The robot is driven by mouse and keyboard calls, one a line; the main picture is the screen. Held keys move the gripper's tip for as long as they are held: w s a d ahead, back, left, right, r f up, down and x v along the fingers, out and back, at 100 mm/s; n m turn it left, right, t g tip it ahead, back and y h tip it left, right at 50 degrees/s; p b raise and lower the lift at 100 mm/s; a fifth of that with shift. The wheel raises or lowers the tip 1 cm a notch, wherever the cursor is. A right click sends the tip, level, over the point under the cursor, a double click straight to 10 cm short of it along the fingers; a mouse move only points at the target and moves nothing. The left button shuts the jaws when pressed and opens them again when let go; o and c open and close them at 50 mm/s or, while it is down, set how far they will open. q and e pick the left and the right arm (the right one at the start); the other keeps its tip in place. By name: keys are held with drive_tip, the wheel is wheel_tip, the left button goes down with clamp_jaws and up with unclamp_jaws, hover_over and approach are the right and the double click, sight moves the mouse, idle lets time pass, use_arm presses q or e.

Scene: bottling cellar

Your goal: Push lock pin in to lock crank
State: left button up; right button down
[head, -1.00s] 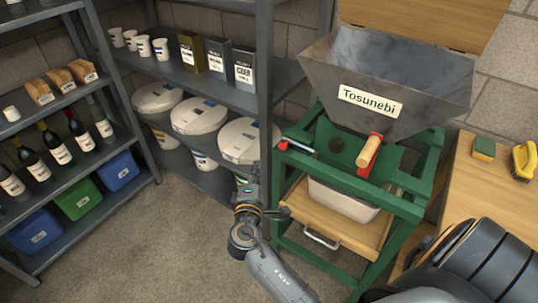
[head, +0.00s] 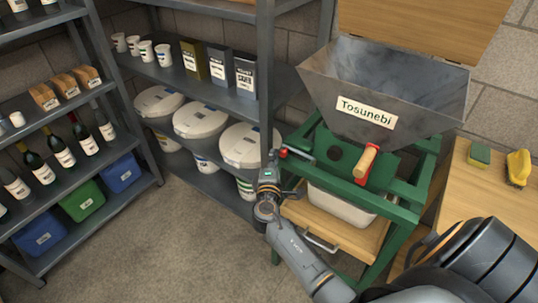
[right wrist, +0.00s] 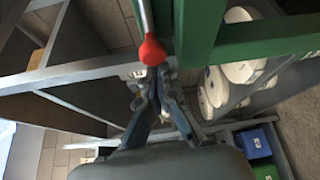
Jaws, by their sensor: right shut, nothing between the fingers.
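The lock pin's red knob (head: 283,153) sits at the left of the green press frame, with a length of bare metal rod showing to its right. The knob also shows in the right wrist view (right wrist: 152,52), with its rod running up beside a green beam. The crank (head: 366,166) has a red arm and a wooden handle, below the hopper. My right gripper (head: 273,158) is shut and empty, just left of the knob. In the right wrist view its fingertips (right wrist: 153,74) are close to the knob; I cannot tell whether they touch it. My left gripper is not in view.
The grey hopper (head: 380,85) tops the green frame (head: 408,213). A wooden drawer (head: 345,231) is below. A metal shelf (head: 205,90) with white-lidded buckets stands close behind my gripper. A wooden table (head: 500,205) is at right. The floor at lower left is clear.

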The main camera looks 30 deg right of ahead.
sight(283, 156)
drive_tip(key=s, duration=0.1)
drive_tip(key=s+d, duration=0.1)
drive_tip(key=s, duration=0.1)
drive_tip(key=shift+s+d, duration=0.1)
drive_tip(key=shift+d, duration=0.05)
idle(0.3)
